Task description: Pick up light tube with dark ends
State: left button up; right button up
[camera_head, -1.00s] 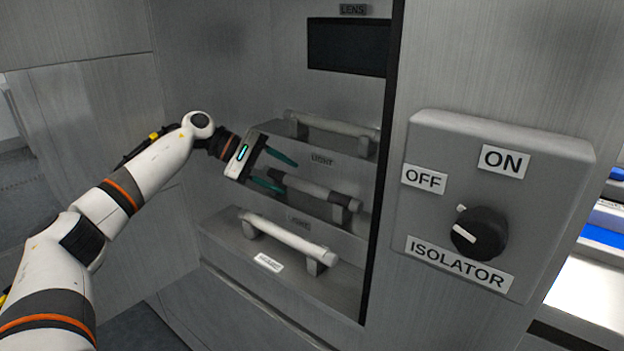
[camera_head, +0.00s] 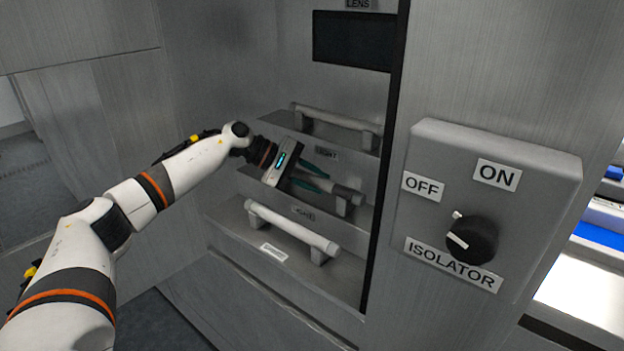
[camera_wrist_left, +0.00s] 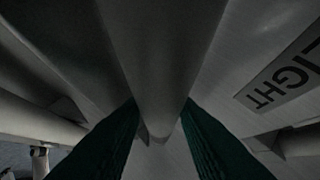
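The light tube with dark ends (camera_head: 346,193) lies across the middle step of the recessed cabinet, on short holders. Its right part shows in the head view; its left part is hidden behind my left gripper. My left gripper (camera_head: 318,179) is at this tube, its two green fingers apart. In the left wrist view the tube (camera_wrist_left: 160,60) runs from the top edge down between the fingers (camera_wrist_left: 158,125), one on each side. I cannot tell whether they touch it. My right gripper is not in view.
A pale tube (camera_head: 290,228) sits on the lower step and another tube (camera_head: 335,117) on the upper step, close around my gripper. The isolator box (camera_head: 480,215) with its knob juts out at the right, past the recess's dark edge.

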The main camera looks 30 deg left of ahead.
pick_arm(q)
jog(key=c, duration=0.5)
